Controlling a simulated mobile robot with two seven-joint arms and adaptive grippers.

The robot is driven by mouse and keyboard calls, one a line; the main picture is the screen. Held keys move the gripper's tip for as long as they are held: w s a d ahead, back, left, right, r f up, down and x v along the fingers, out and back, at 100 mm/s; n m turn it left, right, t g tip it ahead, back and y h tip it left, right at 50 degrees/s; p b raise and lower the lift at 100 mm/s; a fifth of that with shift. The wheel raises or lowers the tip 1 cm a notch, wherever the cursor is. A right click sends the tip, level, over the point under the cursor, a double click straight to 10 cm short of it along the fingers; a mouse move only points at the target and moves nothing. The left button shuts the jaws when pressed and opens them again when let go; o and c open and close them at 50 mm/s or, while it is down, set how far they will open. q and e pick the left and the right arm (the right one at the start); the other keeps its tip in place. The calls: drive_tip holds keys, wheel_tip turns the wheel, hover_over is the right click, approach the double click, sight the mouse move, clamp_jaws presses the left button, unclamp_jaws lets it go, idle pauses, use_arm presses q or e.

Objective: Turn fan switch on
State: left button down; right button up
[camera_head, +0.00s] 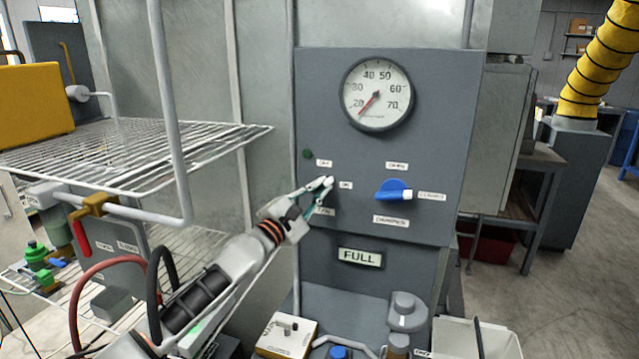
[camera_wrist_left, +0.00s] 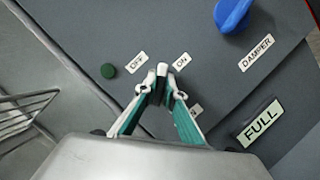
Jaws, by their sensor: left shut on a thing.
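My left gripper (camera_head: 324,184) is at the grey control panel (camera_head: 430,120), shut on the fan switch between its fingertips. In the left wrist view the fingertips (camera_wrist_left: 164,72) meet between the OFF label (camera_wrist_left: 135,62) and the ON label (camera_wrist_left: 182,61). The fingers hide most of the switch, so I cannot tell which way it points. The FAN label (camera_head: 323,211) is partly covered by the fingers. A dark green round lamp (camera_head: 306,154) is up and left of the gripper and looks unlit. My right gripper is not in view.
A blue damper knob (camera_head: 393,190) sits right of the gripper, its handle pointing to CLOSED. A round gauge (camera_head: 377,95) is above. A FULL sign (camera_head: 360,257) is below. A wire rack (camera_head: 130,150) stands at the left, close to my left arm.

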use_arm(q)
drive_tip(key=shift+m, duration=0.4)
drive_tip(key=shift+m+g+p, duration=0.45)
drive_tip(key=shift+m+g, duration=0.05)
drive_tip(key=shift+m, duration=0.4)
drive_tip(key=shift+m+g, duration=0.4)
drive_tip(key=shift+m, duration=0.7)
drive_tip(key=shift+f+m+g+y, duration=0.15)
drive_tip(key=shift+m+g+y, duration=0.25)
drive_tip(key=shift+m, duration=0.9)
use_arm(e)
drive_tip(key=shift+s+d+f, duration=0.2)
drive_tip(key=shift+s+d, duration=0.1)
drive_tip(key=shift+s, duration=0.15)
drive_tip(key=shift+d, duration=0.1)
use_arm(q)
drive_tip(key=c, duration=2.1)
unclamp_jaws()
drive_tip(key=shift+d, duration=0.1)
drive_tip(key=shift+c, duration=0.2)
